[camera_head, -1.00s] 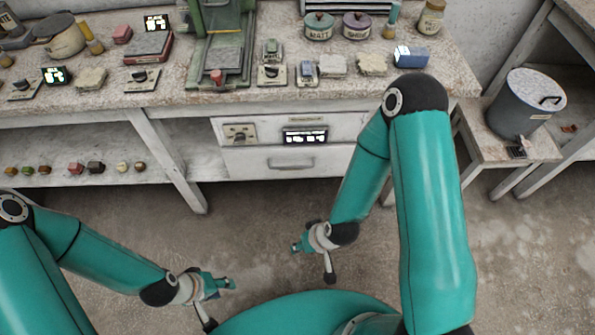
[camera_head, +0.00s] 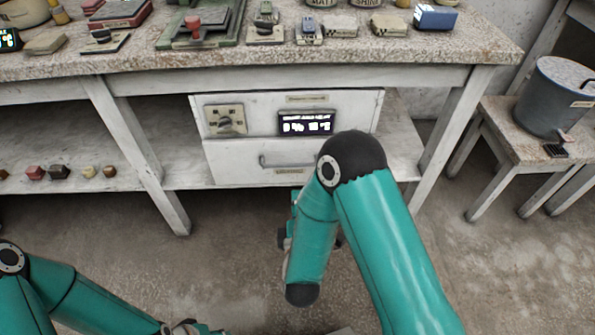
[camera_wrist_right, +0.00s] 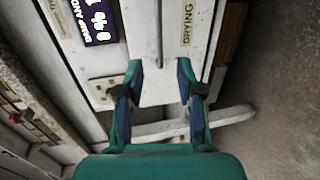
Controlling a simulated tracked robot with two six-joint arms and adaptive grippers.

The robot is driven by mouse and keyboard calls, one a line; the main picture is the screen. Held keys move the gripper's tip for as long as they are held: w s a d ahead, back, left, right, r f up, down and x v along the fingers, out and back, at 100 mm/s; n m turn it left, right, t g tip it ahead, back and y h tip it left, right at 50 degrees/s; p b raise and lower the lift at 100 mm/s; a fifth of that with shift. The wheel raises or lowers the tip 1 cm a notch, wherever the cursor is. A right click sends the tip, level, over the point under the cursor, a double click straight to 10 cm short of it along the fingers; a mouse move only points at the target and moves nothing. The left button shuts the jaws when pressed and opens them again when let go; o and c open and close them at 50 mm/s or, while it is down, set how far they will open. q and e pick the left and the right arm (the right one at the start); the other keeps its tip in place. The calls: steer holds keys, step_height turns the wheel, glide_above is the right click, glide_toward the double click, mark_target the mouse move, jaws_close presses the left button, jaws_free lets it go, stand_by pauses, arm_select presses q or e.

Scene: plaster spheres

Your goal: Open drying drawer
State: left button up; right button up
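The drying drawer (camera_head: 230,162) is the lower white front under the bench and looks shut. Its bar handle (camera_head: 285,163) is partly hidden by my right arm. In the right wrist view the handle (camera_wrist_right: 158,38) shows as a thin bar on the drawer front (camera_wrist_right: 172,85), beside a "DRYING" label (camera_wrist_right: 187,24). My right gripper (camera_wrist_right: 160,78) is open and empty, its fingers apart and pointing at the drawer front, with the handle ahead between their lines. In the head view my arm mostly hides it. My left gripper (camera_head: 190,327) is at the bottom edge, mostly cut off.
Above the drawer is a panel with a dial (camera_head: 226,120) and a lit display (camera_head: 306,123). A bench leg (camera_head: 135,150) stands to the left, another (camera_head: 455,125) to the right. A grey bucket (camera_head: 555,97) sits on a stool. The floor before the drawer is clear.

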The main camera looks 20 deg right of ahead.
mark_target(294, 165)
steer(key=b+x, duration=0.3)
steer(key=x, duration=1.3)
steer(key=shift+r, duration=0.1)
jaws_close()
